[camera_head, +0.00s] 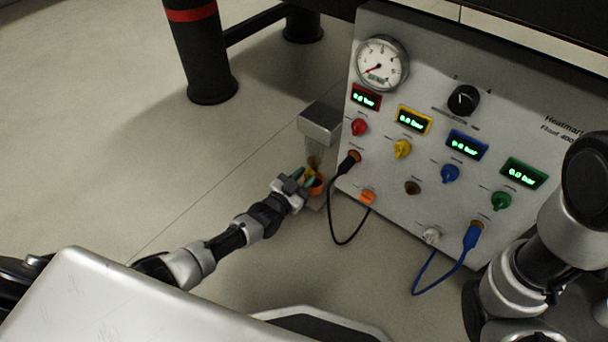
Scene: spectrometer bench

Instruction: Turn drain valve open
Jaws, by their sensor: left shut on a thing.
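The drain valve seems to be the small yellow handle (311,173) at the lower part of a unit with a grey metal box (320,122) on top and a clear body below, at the left edge of the panel. An orange ring-like part (317,187) sits beside the handle. My left gripper (304,178), with green fingertips, reaches in from the lower left and is shut on the yellow handle. The fingers partly hide the handle, so its exact angle cannot be told. My right arm stands at the right edge; its gripper is out of view.
A grey panel (428,199) carries a round gauge (382,64), a black knob (463,100), several coloured knobs and displays reading 0.0 bar. A black cable (334,222) and a blue cable (437,288) loop from its lower part. Floor to the left is clear up to a black post (198,55).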

